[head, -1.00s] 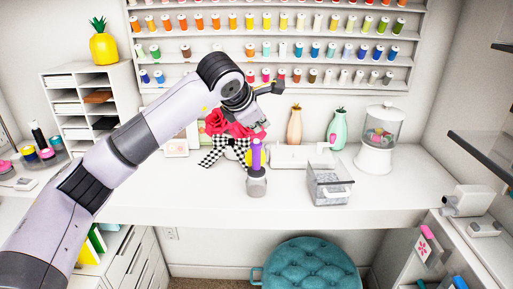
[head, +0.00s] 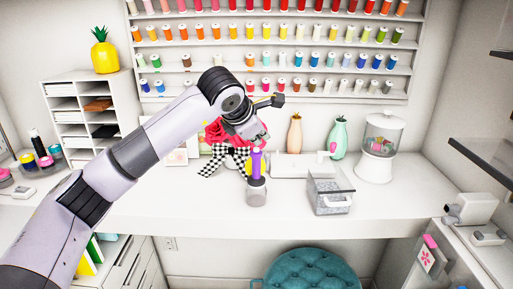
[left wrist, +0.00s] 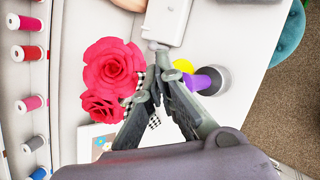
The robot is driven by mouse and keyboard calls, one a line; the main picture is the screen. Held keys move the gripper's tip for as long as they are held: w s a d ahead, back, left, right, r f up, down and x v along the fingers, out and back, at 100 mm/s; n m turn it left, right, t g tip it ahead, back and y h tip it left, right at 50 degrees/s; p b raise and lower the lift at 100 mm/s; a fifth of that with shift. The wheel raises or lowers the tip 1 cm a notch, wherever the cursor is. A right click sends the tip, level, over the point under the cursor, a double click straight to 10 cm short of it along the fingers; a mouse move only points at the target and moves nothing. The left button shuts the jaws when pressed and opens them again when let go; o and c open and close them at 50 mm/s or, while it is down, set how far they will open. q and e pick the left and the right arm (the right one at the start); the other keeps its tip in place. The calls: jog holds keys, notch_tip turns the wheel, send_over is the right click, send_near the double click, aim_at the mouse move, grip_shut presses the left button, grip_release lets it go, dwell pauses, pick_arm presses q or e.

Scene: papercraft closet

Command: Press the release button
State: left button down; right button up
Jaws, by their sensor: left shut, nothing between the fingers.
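My left gripper (head: 260,141) is shut and empty above the back of the white counter, beside red paper flowers (head: 216,131) and behind a purple-topped jar (head: 257,195). In the left wrist view its closed fingertips (left wrist: 160,62) point toward the near end of a white device (left wrist: 166,22). No part clearly reads as a release button. My right gripper is not in view.
Two vases, peach (head: 295,135) and green (head: 339,138), and a clear-topped dispenser (head: 379,150) stand behind. Thread racks (head: 270,75) line the wall. The counter's front left is clear.

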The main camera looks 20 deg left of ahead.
pick_arm(q)
jog(key=shift+f, duration=0.15)
dwell(0.4)
jog(key=shift+f+b, duration=0.35)
jog(key=shift+b, duration=0.2)
jog(key=shift+r, duration=0.45)
notch_tip(320, 180, up, 6)
jog(key=p, duration=0.4)
dwell(0.7)
